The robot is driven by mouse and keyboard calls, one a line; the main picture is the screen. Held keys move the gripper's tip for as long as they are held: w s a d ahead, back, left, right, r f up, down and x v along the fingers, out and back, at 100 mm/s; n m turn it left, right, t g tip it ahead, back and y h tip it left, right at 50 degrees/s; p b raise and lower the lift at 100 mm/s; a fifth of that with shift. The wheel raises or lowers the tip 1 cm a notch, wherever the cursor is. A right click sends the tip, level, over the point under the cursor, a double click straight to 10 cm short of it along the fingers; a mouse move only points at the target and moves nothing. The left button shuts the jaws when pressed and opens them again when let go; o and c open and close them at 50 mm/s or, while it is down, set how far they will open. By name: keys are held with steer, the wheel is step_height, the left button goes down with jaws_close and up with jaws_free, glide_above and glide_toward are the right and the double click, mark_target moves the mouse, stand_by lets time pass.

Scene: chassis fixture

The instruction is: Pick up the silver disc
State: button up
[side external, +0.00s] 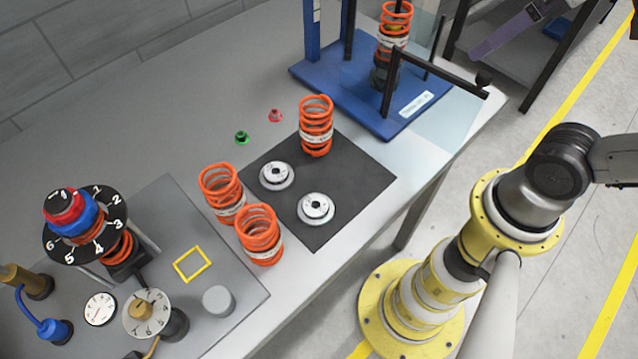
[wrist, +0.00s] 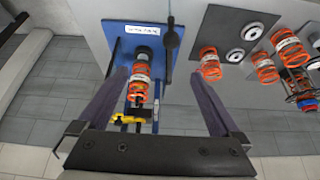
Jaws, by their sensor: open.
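Two silver discs with raised centre hubs lie flat on a dark mat (side external: 355,182). One disc (side external: 277,175) is farther back, and the other disc (side external: 316,208) is nearer the front edge of the table. In the wrist view the discs show at upper right, one disc (wrist: 235,55) below and left of the other disc (wrist: 252,31). My gripper (wrist: 158,76) is open and empty, its two purple-grey fingers spread wide. The discs lie to the right, outside the fingers. A purple-grey bar like a finger shows at top right of the side view.
Several orange springs stand close to the discs, one spring (side external: 316,126) on the mat. A blue fixture (side external: 425,105) with posts and clear panels holds another spring. A grey panel (side external: 235,285) with dials is at left. Small green (side external: 242,137) and red (side external: 275,115) parts lie behind the mat.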

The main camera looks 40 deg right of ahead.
steer(key=w+a+m+g+y, duration=0.3)
steer(key=w+a+m, duration=0.3)
steer(key=a+m, duration=0.45)
steer(key=m+g+y, duration=0.1)
steer(key=m+g, duration=0.2)
steer(key=m, duration=0.4)
glide_above(315, 204)
steer(key=d, duration=0.3)
steer(key=f, duration=1.7)
steer(key=shift+s+d+f, duration=0.15)
steer(key=shift+s+d, duration=0.05)
steer(key=shift+s, duration=0.2)
steer(key=shift+m, duration=0.25)
steer(key=shift+w+a+x, duration=0.1)
steer(key=shift+w+x, duration=0.05)
steer(key=shift+x, duration=0.9)
steer(key=shift+w+a+x, duration=0.15)
steer(key=shift+x, duration=0.85)
steer(key=shift+w+a+x, duration=0.1)
steer(key=shift+w+x, duration=0.05)
steer(key=shift+x, duration=0.9)
steer(key=shift+c, duration=0.3)
steer(key=shift+y, duration=0.3)
steer(key=c, duration=1.3)
steer(key=shift+c, duration=0.2)
